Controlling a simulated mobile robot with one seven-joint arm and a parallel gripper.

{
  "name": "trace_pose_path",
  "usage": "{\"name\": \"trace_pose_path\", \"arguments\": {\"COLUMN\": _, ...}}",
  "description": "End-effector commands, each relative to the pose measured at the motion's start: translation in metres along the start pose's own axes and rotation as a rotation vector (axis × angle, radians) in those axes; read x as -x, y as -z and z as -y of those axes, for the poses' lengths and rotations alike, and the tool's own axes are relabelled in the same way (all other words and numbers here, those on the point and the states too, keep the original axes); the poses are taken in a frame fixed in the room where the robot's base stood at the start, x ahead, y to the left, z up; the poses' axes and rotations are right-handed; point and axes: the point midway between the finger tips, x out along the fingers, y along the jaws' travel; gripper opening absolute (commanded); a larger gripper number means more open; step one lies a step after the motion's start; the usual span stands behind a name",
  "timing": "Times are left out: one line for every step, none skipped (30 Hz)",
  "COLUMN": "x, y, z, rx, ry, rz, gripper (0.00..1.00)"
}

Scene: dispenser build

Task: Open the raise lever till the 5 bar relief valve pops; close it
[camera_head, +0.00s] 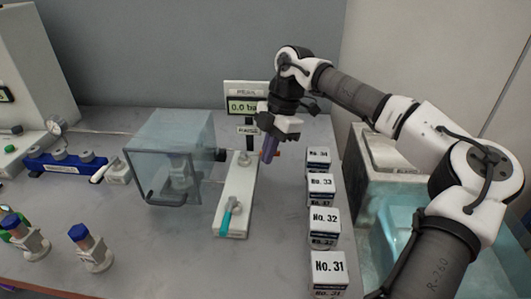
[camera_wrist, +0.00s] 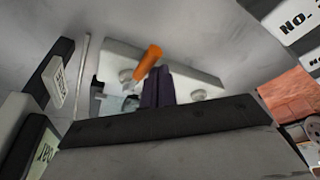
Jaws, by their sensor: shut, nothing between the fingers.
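A white valve panel (camera_head: 236,190) lies on the table, with a teal lever (camera_head: 227,217) at its near end. My gripper (camera_head: 268,156) is shut and empty, pointing down at the panel's far end. Its dark purple fingers (camera_wrist: 158,88) are right beside the orange lever; I cannot tell whether they touch. A RAISE label (camera_head: 248,131) stands behind, below a PEAK display (camera_head: 243,106) reading 0.0 bar. I cannot pick out the relief valve.
A clear box (camera_head: 167,150) with a fitting inside stands left of the panel. Numbered boxes (camera_head: 320,187) line the right side, No. 31 nearest. A blue manifold (camera_head: 65,164) and blue-capped fittings (camera_head: 90,247) are at left. The front middle table is clear.

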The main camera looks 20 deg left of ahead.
Motion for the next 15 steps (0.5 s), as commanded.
{"name": "trace_pose_path", "arguments": {"x": 0.0011, "y": -0.0019, "z": -0.0010, "rx": -0.003, "ry": 0.000, "rz": 0.002, "gripper": 0.00}}
{"name": "trace_pose_path", "arguments": {"x": 0.0014, "y": -0.0026, "z": -0.0016, "rx": -0.003, "ry": 0.000, "rz": 0.002, "gripper": 0.00}}
{"name": "trace_pose_path", "arguments": {"x": 0.0016, "y": -0.0035, "z": -0.0022, "rx": -0.002, "ry": 0.000, "rz": 0.002, "gripper": 0.00}}
{"name": "trace_pose_path", "arguments": {"x": 0.0018, "y": -0.0041, "z": -0.0026, "rx": -0.002, "ry": -0.001, "rz": 0.002, "gripper": 0.00}}
{"name": "trace_pose_path", "arguments": {"x": 0.0020, "y": -0.0046, "z": -0.0030, "rx": -0.002, "ry": -0.001, "rz": 0.002, "gripper": 0.00}}
{"name": "trace_pose_path", "arguments": {"x": 0.0022, "y": -0.0053, "z": -0.0035, "rx": -0.002, "ry": -0.001, "rz": 0.002, "gripper": 0.00}}
{"name": "trace_pose_path", "arguments": {"x": 0.0024, "y": -0.0058, "z": -0.0039, "rx": -0.002, "ry": -0.001, "rz": 0.003, "gripper": 0.00}}
{"name": "trace_pose_path", "arguments": {"x": 0.0025, "y": -0.0062, "z": -0.0042, "rx": -0.002, "ry": -0.002, "rz": 0.003, "gripper": 0.00}}
{"name": "trace_pose_path", "arguments": {"x": 0.0027, "y": -0.0068, "z": -0.0045, "rx": -0.002, "ry": -0.002, "rz": 0.003, "gripper": 0.00}}
{"name": "trace_pose_path", "arguments": {"x": 0.0028, "y": -0.0072, "z": -0.0048, "rx": -0.003, "ry": -0.003, "rz": 0.004, "gripper": 0.00}}
{"name": "trace_pose_path", "arguments": {"x": 0.0030, "y": -0.0076, "z": -0.0050, "rx": -0.003, "ry": -0.004, "rz": 0.004, "gripper": 0.00}}
{"name": "trace_pose_path", "arguments": {"x": 0.0032, "y": -0.0081, "z": -0.0053, "rx": -0.004, "ry": -0.004, "rz": 0.004, "gripper": 0.00}}
{"name": "trace_pose_path", "arguments": {"x": 0.0033, "y": -0.0084, "z": -0.0054, "rx": -0.004, "ry": -0.005, "rz": 0.004, "gripper": 0.00}}
{"name": "trace_pose_path", "arguments": {"x": 0.0034, "y": -0.0086, "z": -0.0056, "rx": -0.004, "ry": -0.005, "rz": 0.005, "gripper": 0.00}}
{"name": "trace_pose_path", "arguments": {"x": 0.0036, "y": -0.0089, "z": -0.0058, "rx": -0.005, "ry": -0.006, "rz": 0.005, "gripper": 0.00}}
